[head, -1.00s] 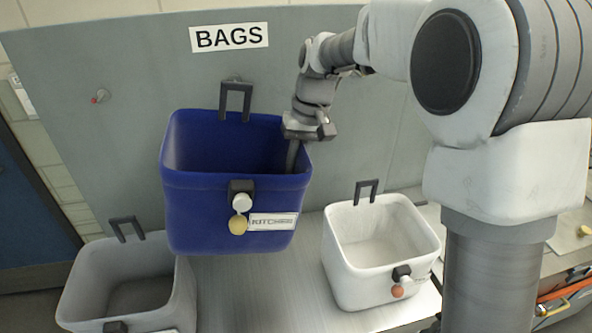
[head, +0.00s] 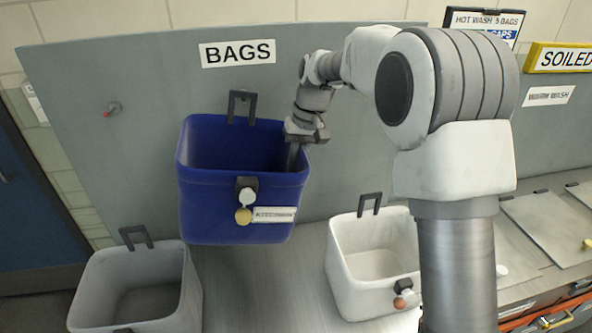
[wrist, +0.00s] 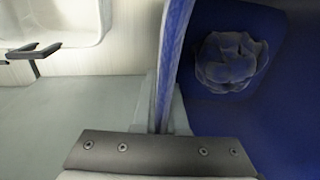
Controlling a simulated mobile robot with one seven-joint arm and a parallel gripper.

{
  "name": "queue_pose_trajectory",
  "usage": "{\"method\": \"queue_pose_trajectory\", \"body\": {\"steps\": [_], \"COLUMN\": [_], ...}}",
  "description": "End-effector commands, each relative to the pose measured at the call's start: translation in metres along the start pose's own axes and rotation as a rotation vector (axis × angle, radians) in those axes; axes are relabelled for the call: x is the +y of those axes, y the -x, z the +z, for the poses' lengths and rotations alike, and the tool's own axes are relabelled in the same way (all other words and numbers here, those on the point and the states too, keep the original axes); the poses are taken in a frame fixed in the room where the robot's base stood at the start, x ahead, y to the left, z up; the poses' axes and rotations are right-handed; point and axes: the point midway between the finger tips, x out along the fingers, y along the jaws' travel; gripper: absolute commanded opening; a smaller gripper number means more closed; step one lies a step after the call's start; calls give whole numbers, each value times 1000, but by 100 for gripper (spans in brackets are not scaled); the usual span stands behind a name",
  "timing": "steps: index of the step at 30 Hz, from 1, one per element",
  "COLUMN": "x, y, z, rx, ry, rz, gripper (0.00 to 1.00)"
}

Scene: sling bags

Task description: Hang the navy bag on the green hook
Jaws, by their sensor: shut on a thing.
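The navy bag (head: 235,215) hangs in the air in front of the grey board in the head view, open top up, with a dark square loop (head: 241,107) standing at its back rim. My gripper (head: 293,156) is shut on the bag's right wall. In the wrist view the fingers (wrist: 163,112) pinch the navy wall (wrist: 172,60), and a crumpled blue lump (wrist: 228,62) lies inside the bag. I see no green hook; the board behind the bag is hidden.
A grey bag (head: 185,305) stands at lower left and a white bag (head: 345,285) right of the navy bag, both below it. The board (head: 130,160) carries a BAGS sign (head: 237,53).

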Motion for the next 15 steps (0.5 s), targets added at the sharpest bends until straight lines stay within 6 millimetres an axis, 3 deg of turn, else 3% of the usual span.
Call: {"method": "queue_pose_trajectory", "body": {"steps": [15], "x": [0], "y": [-5], "z": [-28], "rx": [1], "ry": [0], "rz": [-2], "gripper": [0]}}
